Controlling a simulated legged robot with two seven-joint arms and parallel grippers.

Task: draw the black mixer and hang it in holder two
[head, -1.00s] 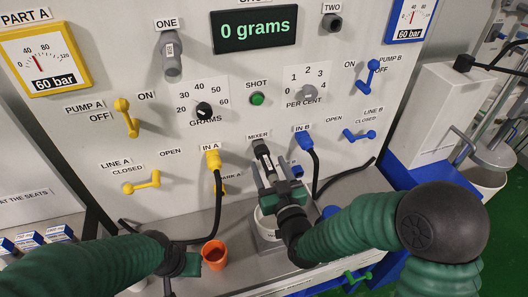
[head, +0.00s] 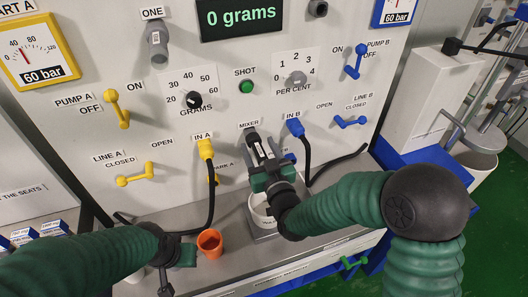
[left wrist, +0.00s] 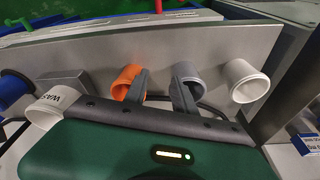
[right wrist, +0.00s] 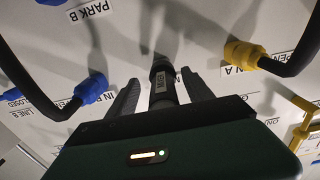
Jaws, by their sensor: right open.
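The black mixer (head: 254,143), a black cylinder with a white label, sits at the panel under the MIXER sign. It also shows in the right wrist view (right wrist: 162,82), between the spread fingers of my right gripper (right wrist: 159,76). That gripper is open, one finger on each side; contact is not clear. In the head view it (head: 264,158) is at the mixer's lower part. My left gripper (left wrist: 159,77) is open and empty above the shelf, near an orange cup (left wrist: 128,80).
Holder one (head: 157,45) has a grey labelled piece. A yellow IN A connector (head: 205,149) and a blue IN B connector (head: 295,127), with black hoses, flank the mixer. A white waste pot (head: 257,212) stands below. Grey (left wrist: 188,75) and white (left wrist: 246,82) cups line the shelf.

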